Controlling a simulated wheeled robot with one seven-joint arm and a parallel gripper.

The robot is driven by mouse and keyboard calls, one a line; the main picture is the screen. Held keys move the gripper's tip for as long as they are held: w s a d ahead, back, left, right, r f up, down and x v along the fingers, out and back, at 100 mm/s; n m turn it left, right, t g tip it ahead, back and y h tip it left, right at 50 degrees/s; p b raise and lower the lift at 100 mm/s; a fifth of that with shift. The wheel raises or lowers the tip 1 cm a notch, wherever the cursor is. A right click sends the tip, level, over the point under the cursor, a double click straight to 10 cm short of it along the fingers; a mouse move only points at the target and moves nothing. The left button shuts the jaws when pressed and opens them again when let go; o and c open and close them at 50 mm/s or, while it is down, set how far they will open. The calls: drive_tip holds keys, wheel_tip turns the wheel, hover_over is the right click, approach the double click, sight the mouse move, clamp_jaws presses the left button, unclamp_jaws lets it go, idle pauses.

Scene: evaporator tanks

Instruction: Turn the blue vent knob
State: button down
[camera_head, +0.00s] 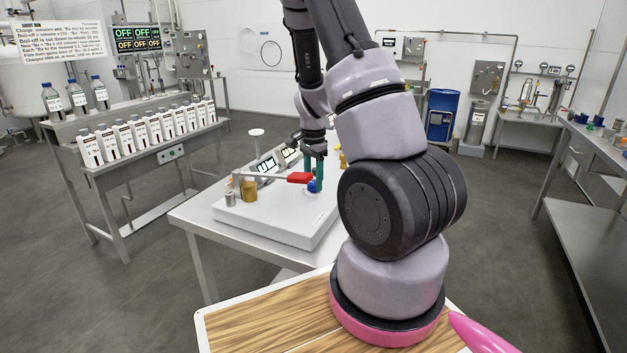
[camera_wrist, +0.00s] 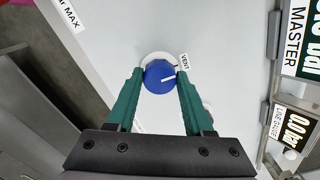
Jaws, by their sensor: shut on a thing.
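A white line on the knob points toward the right of that view. My gripper (camera_wrist: 157,76) has its two green fingers on either side of the knob, closed against it. In the head view the knob (camera_head: 313,186) is small and partly covered by my gripper (camera_head: 318,180), which reaches down onto it from above.
A red-handled lever (camera_head: 299,177) lies close beside the knob on the white panel (camera_head: 270,222). Brass and grey cylinders (camera_head: 249,190) stand at its left. In the wrist view a "MASTER" gauge (camera_wrist: 300,38) and a "LINE GAUGE" display (camera_wrist: 290,127) are at the right.

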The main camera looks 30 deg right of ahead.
sight(314, 183)
idle(0.3)
drive_tip(key=shift+c, duration=1.4)
unclamp_jaws()
drive_tip(key=shift+r, duration=0.15)
wheel_tip(314, 183, up, 11)
drive_tip(key=shift+f, duration=0.2)
